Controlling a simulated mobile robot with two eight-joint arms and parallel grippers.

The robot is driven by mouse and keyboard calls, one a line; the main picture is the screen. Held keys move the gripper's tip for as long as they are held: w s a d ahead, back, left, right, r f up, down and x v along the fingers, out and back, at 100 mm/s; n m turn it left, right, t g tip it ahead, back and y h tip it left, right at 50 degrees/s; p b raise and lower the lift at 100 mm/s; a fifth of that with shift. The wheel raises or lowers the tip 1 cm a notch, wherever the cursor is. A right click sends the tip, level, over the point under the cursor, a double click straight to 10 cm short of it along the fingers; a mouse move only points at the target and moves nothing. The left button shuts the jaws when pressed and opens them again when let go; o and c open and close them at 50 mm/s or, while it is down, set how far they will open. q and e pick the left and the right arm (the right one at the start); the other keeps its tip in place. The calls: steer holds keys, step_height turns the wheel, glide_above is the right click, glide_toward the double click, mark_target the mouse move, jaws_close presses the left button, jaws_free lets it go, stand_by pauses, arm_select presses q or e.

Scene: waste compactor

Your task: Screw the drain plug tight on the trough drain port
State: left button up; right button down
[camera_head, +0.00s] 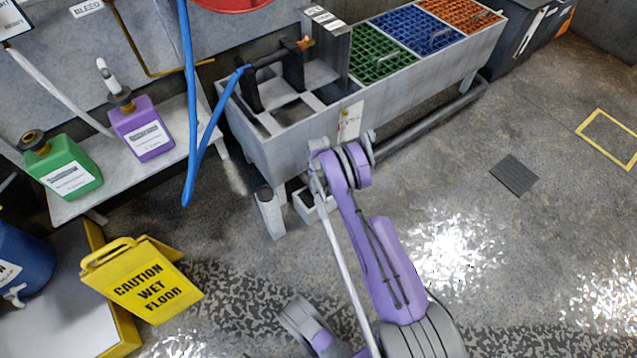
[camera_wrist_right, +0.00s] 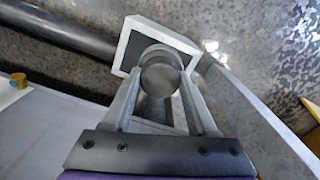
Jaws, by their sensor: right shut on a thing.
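The drain plug (camera_wrist_right: 162,78) shows in the right wrist view as a round grey cap with its flat face toward the camera. My right gripper (camera_wrist_right: 160,88) is shut on it, one finger on each side. The drain port is hidden, so I cannot tell whether the plug is seated in it. In the head view the grey trough (camera_head: 262,138) stands at the back centre, and my purple right arm reaches its front lower edge. The right fingertips are hidden there behind the wrist. My left gripper is in neither view.
A white-rimmed square container (camera_wrist_right: 134,44) sits on the floor beyond the plug. A dark pipe (camera_wrist_right: 62,28) runs beside it. A blue hose (camera_head: 189,110) hangs left of the trough. A yellow wet-floor sign (camera_head: 142,283) stands at lower left. Floor at right is mostly clear.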

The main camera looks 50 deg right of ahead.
steer(key=m, duration=0.2)
steer(key=shift+m, duration=0.4)
steer(key=shift+c, duration=0.6)
jaws_free()
steer(key=shift+c, duration=0.4)
